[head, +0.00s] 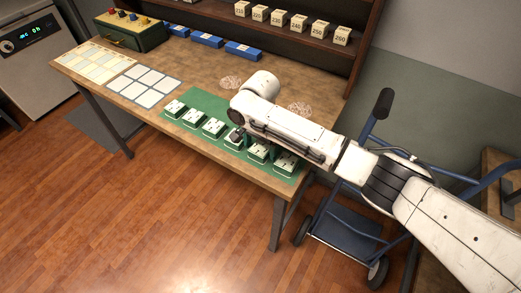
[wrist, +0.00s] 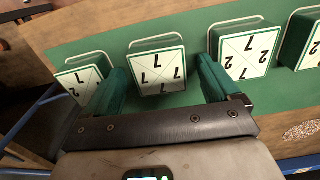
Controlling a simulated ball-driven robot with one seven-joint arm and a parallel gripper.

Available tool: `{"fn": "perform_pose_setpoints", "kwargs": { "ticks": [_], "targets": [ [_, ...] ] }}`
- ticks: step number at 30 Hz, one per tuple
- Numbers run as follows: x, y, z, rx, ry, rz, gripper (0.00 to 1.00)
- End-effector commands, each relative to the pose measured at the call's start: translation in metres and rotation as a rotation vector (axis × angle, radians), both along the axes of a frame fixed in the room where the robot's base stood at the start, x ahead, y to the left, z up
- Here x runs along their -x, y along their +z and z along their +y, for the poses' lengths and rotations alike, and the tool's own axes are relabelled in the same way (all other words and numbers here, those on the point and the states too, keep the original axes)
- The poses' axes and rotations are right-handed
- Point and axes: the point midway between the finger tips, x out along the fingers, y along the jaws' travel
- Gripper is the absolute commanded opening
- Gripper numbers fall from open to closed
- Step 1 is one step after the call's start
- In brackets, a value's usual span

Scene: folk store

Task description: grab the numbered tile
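In the wrist view a numbered tile (wrist: 157,72), a green block with a white face showing several 7s and crossed lines, stands on the green mat (wrist: 105,43). My gripper (wrist: 163,80) is open, with one green-padded finger at each side of this tile. Gaps show between the fingers and the tile; I cannot tell if they touch it lower down. Tiles with 7s and 2s stand to its left (wrist: 78,86) and right (wrist: 245,55). In the head view a row of tiles (head: 193,117) runs along the mat, and my arm partly covers its right end.
The wooden workbench (head: 215,165) also bears a white grid card (head: 143,86) and blue boxes (head: 207,40). Numbered cream blocks (head: 277,18) stand on the shelf behind. A blue hand cart (head: 345,236) stands at the bench's right end. The floor in front is clear.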

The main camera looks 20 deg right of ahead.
Motion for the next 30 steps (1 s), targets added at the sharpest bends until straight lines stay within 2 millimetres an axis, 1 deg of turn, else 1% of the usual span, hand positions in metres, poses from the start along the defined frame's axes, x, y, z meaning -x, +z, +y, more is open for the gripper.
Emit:
{"fn": "perform_pose_setpoints", "kwargs": {
  "ticks": [1,2,19,26,30],
  "targets": [
    [0.0001,0.0001,0.0001,0.0,0.0,0.0,0.84],
    [0.0001,0.0001,0.0001,0.0,0.0,0.0,0.81],
    [0.0001,0.0002,0.0002,-0.001,0.0,0.001,0.26],
    [-0.0001,0.0008,0.0002,0.0,0.0,0.0,0.25],
    [-0.0002,0.0051,0.0003,0.0,0.0,0.0,0.25]
  ]
}}
